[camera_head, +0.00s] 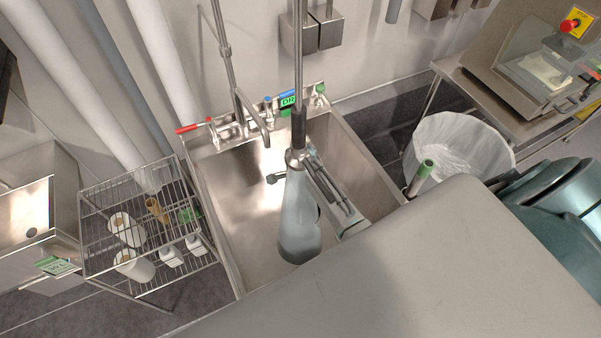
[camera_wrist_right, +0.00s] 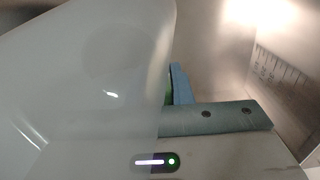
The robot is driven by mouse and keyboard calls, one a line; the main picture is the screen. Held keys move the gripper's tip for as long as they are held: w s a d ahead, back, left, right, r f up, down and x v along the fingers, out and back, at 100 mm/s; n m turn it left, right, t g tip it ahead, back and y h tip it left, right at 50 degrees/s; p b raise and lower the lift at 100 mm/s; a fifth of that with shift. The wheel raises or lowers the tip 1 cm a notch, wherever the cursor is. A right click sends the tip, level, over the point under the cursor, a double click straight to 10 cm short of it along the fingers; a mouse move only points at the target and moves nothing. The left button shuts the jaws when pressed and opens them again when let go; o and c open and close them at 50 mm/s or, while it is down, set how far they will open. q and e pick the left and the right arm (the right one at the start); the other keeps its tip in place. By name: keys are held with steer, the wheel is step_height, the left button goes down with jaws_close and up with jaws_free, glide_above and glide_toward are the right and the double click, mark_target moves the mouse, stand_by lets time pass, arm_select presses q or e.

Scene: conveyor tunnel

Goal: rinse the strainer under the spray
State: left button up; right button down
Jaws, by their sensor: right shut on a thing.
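The spray head (camera_head: 297,158) hangs on its pipe over the steel sink. A pale, bulb-shaped, see-through spray (camera_head: 298,225) widens below it. My right gripper (camera_head: 327,182) is over the sink, just right of the spray. In the right wrist view the spray (camera_wrist_right: 80,80) fills the left side and overlaps the gripper body. There the right gripper (camera_wrist_right: 172,95) is shut, with a sliver of green (camera_wrist_right: 168,97) between its fingers. I cannot make out the strainer's bowl; the spray may hide it. My left gripper is not in view.
The sink (camera_head: 232,200) has taps along its back edge. A wire rack (camera_head: 130,190) with rolls and bottles stands left. A steel table (camera_head: 490,85) is at the upper right.

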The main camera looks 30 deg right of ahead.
steer(key=s+r, duration=0.2)
steer(key=s, duration=0.9)
steer(key=shift+s+a+r, duration=0.2)
steer(key=shift+a+r, duration=0.05)
steer(key=shift+a, duration=0.1)
